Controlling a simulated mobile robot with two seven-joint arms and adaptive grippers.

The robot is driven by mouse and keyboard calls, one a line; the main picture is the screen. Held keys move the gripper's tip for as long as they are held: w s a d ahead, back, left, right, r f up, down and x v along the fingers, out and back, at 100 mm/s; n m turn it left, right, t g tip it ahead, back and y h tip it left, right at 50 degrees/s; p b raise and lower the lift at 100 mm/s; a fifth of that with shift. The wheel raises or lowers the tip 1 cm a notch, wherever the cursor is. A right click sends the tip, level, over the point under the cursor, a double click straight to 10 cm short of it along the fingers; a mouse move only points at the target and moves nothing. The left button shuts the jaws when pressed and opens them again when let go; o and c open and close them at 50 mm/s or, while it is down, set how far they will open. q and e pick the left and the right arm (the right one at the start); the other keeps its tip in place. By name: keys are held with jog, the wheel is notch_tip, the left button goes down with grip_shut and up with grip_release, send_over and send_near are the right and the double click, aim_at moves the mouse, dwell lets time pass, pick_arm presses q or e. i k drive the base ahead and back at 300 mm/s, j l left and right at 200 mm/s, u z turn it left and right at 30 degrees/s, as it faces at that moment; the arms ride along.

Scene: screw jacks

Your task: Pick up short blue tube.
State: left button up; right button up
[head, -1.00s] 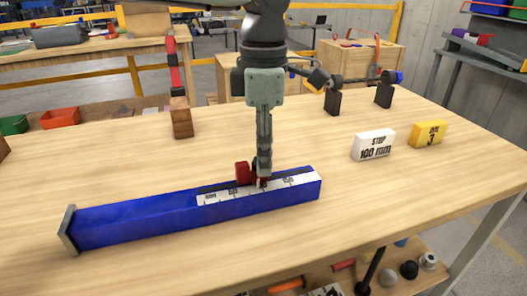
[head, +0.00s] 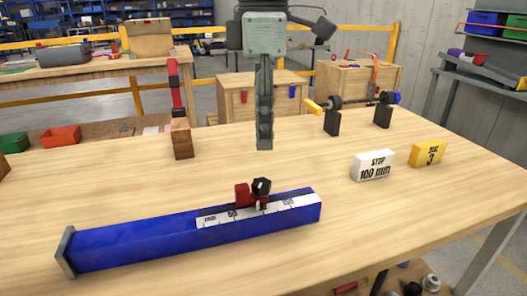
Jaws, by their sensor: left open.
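A blue square tube (head: 140,237) lies across the front left of the wooden table in the head view. It has a grey end plate (head: 65,252) at its left end and a white scale (head: 285,206) along its right part. A red block (head: 242,195) and a black knob (head: 261,187) sit at the scale. My left gripper (head: 264,146) points down above the table, in line with the knob, clear of the tube and empty. Its fingers are seen edge-on, so the gap is hidden; it is open. My right gripper is not in view.
A white "STOP 100 mm" block (head: 373,165) and a yellow block (head: 427,153) stand to the right. A wooden block with a red upright (head: 181,142) stands behind the tube. The table's front right is clear.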

aim_at(80, 252)
jog(key=k+l, duration=0.25)
jog(key=k, duration=0.25)
jog(key=k+l, duration=0.2)
jog(key=k, duration=0.25)
jog(key=k+l, duration=0.25)
jog(key=k, duration=0.25)
jog(key=k+l, duration=0.25)
jog(key=k, duration=0.2)
